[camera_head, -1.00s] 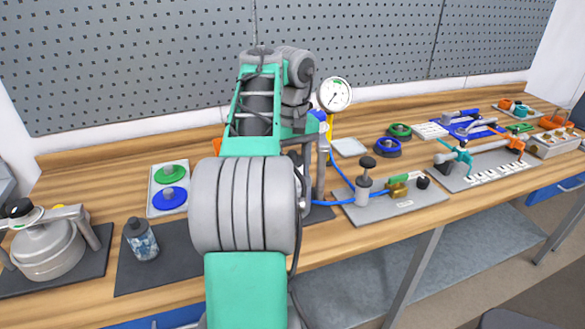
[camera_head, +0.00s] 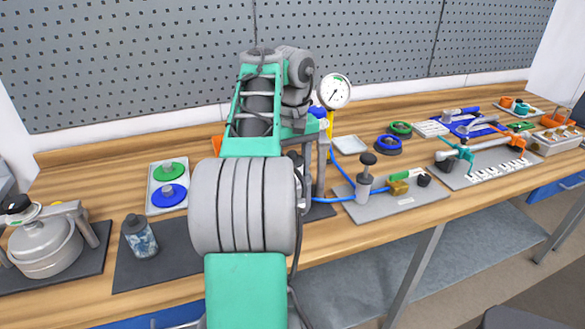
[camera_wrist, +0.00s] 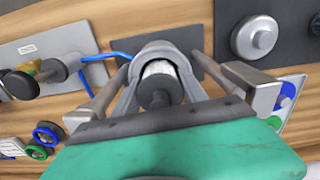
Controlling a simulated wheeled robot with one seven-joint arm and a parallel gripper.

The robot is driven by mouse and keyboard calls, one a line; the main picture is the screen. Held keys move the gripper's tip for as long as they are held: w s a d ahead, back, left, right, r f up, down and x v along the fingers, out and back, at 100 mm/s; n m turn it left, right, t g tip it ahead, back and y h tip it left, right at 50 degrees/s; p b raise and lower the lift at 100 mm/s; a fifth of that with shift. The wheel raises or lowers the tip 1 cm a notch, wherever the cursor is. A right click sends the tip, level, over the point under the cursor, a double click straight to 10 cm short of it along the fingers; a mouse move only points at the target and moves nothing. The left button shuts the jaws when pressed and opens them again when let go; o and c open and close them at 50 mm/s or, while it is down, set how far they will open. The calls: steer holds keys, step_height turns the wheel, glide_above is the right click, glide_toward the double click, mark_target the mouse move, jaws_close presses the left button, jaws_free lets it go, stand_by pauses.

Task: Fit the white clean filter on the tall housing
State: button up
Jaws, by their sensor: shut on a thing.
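In the wrist view my gripper (camera_wrist: 158,78) is shut on a pale part, taken to be the white filter (camera_wrist: 159,68). A dark round cylinder (camera_wrist: 157,93) stands in front of it, and a grey curved body surrounds both. I cannot tell whether the filter touches a housing. In the head view my arm covers the gripper and what it holds, and I cannot make out the tall housing there.
A jar (camera_head: 140,238) on a dark mat and a lidded pot (camera_head: 46,247) stand left of my arm. A tray (camera_head: 154,205) holds green and blue discs. A round gauge (camera_head: 334,91) and a hand pump (camera_head: 364,185) with blue hose stand close on the right.

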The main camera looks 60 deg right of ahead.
mark_target(292, 152)
steer(key=o, duration=1.6)
steer(key=shift+f, duration=0.1)
steer(key=shift+c, duration=0.2)
step_height(292, 152, up, 8)
steer(key=p, duration=0.7)
